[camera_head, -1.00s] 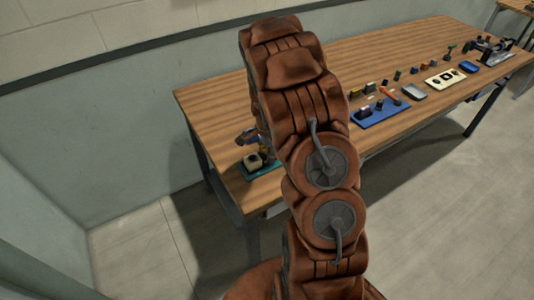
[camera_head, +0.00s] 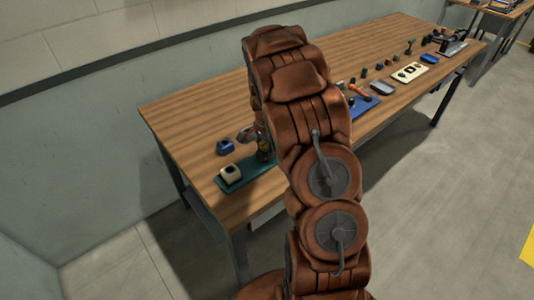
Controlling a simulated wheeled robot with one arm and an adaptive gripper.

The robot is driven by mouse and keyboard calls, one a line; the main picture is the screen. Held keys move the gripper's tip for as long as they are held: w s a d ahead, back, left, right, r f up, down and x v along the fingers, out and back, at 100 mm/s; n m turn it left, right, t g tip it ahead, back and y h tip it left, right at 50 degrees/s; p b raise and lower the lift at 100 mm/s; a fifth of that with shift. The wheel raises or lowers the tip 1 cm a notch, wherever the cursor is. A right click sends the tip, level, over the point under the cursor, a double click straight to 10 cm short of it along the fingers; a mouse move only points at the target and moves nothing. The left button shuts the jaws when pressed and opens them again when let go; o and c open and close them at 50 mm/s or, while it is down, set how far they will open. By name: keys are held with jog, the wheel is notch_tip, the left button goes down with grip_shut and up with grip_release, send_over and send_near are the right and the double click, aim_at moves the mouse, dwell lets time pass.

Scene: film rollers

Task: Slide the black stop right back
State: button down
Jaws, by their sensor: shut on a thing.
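A teal board (camera_head: 252,169) lies on the table's near left corner, with a cream block (camera_head: 231,172) on its left end. My gripper (camera_head: 262,150) is over the board's right part, mostly hidden behind my brown arm. It is shut on a small dark piece there, which I take to be the black stop; its outline is too small and covered to make out. A blue block (camera_head: 225,146) with a dark top stands on the table just behind the board.
The wooden table (camera_head: 190,110) runs away to the right. Farther along it are a blue tray (camera_head: 365,106), a grey dish (camera_head: 382,88), a cream plate with dark holes (camera_head: 410,72) and several small blocks. The table's back left is clear.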

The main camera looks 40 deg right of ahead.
jog(key=c, duration=0.9)
grip_release()
jog(key=shift+w+d+r, duration=0.1)
jog(key=shift+d+r, duration=0.05)
jog(key=shift+d, duration=0.2)
jog(key=shift+o, duration=1.3)
jog(key=shift+a, duration=0.1)
notch_tip(320, 180, up, 12)
jog(key=shift+f, duration=0.1)
jog(key=shift+a, duration=0.1)
